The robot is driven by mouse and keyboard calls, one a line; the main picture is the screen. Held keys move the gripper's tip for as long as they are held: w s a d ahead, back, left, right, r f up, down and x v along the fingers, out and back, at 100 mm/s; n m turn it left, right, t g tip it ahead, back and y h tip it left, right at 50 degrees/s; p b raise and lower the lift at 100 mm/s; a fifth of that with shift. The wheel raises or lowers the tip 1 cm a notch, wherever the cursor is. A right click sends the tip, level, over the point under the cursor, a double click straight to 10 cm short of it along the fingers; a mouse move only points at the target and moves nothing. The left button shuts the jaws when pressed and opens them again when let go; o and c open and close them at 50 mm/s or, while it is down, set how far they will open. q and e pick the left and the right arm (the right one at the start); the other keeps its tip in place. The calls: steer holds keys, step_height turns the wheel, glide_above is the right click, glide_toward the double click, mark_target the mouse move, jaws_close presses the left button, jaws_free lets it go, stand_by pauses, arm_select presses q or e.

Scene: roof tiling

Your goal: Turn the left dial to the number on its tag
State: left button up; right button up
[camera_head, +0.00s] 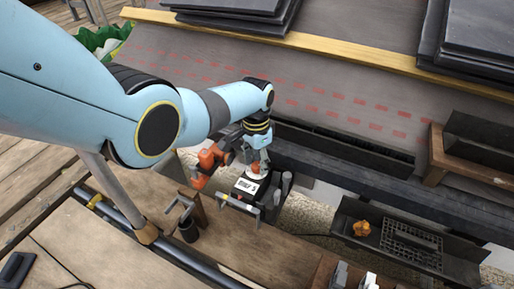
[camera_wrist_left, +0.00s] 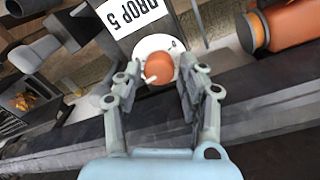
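The left dial is an orange knob (camera_wrist_left: 158,67) on a white round plate (camera_wrist_left: 152,46), seen in the left wrist view. Beside it is a white tag (camera_wrist_left: 128,15) that reads "DROP 5". In the head view the tag (camera_head: 246,186) sits on a dark box, and a little of the white plate (camera_head: 256,173) shows below my left gripper. My left gripper (camera_head: 256,164) points down at the dial. In the left wrist view its fingers (camera_wrist_left: 160,72) stand open on either side of the knob, with small gaps seeming to show. The pointer's number cannot be read. My right gripper is not in view.
An orange tool (camera_head: 208,160) stands close left of the dial; it also shows in the left wrist view (camera_wrist_left: 295,22). A dark tray (camera_head: 350,228) with an orange lump and a grate lies right. Stacked dark tiles (camera_head: 240,8) lie on the roof above. A black gutter (camera_head: 345,150) runs behind.

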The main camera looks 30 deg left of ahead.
mark_target(256, 163)
arm_select(q)
step_height(256, 163, up, 12)
steer(key=shift+a+f, duration=0.25)
steer(key=shift+w, duration=0.1)
stand_by(0.4)
steer(key=s+a+f+n+p, duration=0.1)
steer(key=s+f+p, duration=0.2)
steer(key=s, duration=1.5)
steer(key=s+a+f+n+y+p, duration=0.1)
steer(key=s+f+p, duration=0.3)
steer(key=s+f, duration=0.7)
steer(key=s+a+f+n+p, duration=0.2)
steer(key=s+f, duration=0.6)
steer(key=s, duration=1.6)
steer(key=shift+s+a+n+t+p, duration=0.3)
steer(key=shift+s+n+p, duration=0.1)
steer(key=shift+p, duration=0.55)
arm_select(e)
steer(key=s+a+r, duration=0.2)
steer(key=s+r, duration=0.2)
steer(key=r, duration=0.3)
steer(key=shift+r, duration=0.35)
arm_select(q)
steer(key=shift+w+y, duration=0.1)
steer(key=shift+y, duration=0.2)
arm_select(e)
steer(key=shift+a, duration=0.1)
